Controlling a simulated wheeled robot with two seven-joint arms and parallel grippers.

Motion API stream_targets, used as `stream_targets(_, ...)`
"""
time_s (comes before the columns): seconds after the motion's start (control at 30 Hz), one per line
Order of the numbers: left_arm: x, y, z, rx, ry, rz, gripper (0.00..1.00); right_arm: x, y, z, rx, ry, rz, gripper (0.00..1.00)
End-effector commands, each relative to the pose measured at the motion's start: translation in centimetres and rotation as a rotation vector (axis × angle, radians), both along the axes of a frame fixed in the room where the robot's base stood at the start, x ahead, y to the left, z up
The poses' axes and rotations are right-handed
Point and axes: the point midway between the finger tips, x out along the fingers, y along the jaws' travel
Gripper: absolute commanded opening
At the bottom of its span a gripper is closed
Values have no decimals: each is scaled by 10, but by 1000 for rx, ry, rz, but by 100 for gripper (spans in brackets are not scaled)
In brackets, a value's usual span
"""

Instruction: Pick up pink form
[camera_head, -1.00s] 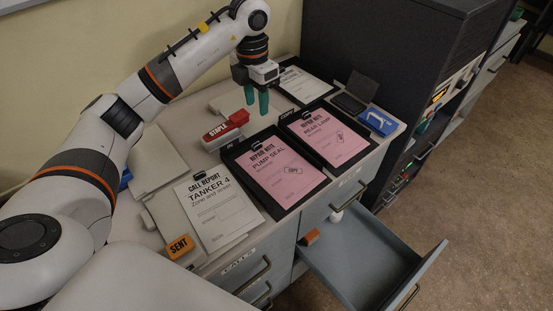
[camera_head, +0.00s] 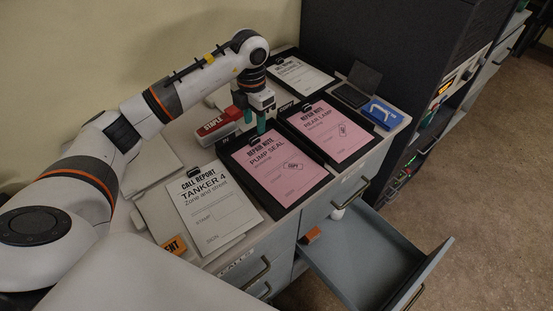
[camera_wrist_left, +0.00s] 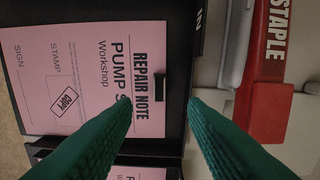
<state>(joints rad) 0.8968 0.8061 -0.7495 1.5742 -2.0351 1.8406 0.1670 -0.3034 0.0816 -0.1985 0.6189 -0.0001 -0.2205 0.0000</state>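A pink form titled PUMP SEAL (camera_head: 272,172) lies on a black board with a clip at its top edge. It also shows in the wrist view (camera_wrist_left: 85,85), with a COPY stamp mark on it. A second pink form, REAR LAMP (camera_head: 331,132), lies on a black board to its right. My left gripper (camera_head: 254,124) is low over the top edge of the PUMP SEAL board. Its green fingers (camera_wrist_left: 161,104) are apart with nothing between them; one overlaps the pink sheet in the wrist view, and contact cannot be told. My right gripper is not in view.
A red and white stapler (camera_head: 218,124) stands just left of the gripper. A white TANKER 4 form (camera_head: 212,210) lies in front left. A blue-and-white box (camera_head: 383,113) sits at the right edge. A drawer (camera_head: 365,260) stands open below.

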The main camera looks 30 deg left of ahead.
Motion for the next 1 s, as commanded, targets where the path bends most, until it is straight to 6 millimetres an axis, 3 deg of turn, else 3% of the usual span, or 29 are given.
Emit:
stream_targets(0.3,1,-1,-43,-1,4,-1,39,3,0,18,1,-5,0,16)
stream_targets(0.6,1,-1,-49,0,0,-1,39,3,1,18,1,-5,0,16)
stream_targets(0.83,1,-1,-49,0,0,-1,1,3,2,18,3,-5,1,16)
stream_targets(1.0,1,-1,-48,0,0,-1,0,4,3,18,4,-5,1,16)
